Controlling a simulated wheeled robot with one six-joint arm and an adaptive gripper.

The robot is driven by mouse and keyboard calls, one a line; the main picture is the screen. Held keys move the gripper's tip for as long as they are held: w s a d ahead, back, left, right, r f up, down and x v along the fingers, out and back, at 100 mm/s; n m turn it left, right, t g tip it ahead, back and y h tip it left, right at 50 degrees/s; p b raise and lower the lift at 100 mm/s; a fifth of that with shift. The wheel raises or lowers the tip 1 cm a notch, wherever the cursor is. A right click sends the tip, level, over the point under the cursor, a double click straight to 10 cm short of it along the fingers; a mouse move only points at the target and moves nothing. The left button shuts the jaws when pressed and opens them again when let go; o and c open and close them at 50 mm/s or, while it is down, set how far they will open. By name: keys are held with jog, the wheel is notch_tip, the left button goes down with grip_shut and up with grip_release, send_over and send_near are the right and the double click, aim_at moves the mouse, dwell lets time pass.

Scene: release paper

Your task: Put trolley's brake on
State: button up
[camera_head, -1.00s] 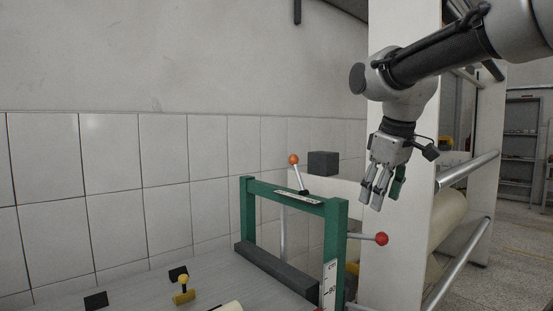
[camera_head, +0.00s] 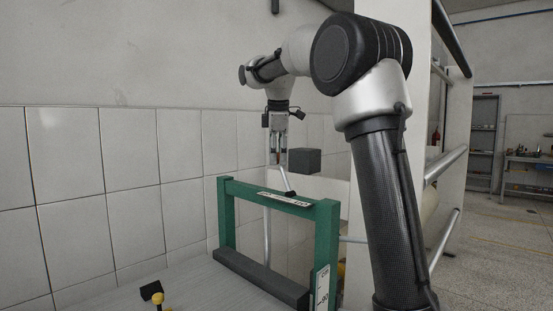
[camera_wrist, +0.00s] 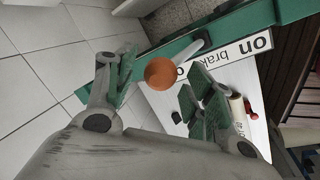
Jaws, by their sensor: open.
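The brake lever (camera_head: 288,184) is a thin metal rod on the top bar of the green trolley frame (camera_head: 327,235). Its orange ball knob (camera_wrist: 160,72) shows in the wrist view; in the head view my gripper covers it. A white label with "on" and "brake" (camera_wrist: 228,58) lies along the bar beside the lever. My gripper (camera_head: 279,163) points down over the lever, open. In the wrist view, the knob appears between the spread green-padded fingers, and contact is not visible.
A dark block (camera_head: 304,161) sits on a ledge just right of my gripper. A tiled wall (camera_head: 130,180) is close behind. A yellow knob (camera_head: 158,298) and a black piece (camera_head: 151,290) are on the trolley's surface at lower left.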

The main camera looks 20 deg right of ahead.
jog(key=shift+x, duration=0.75)
grip_shut()
jog(key=shift+s+r, duration=0.1)
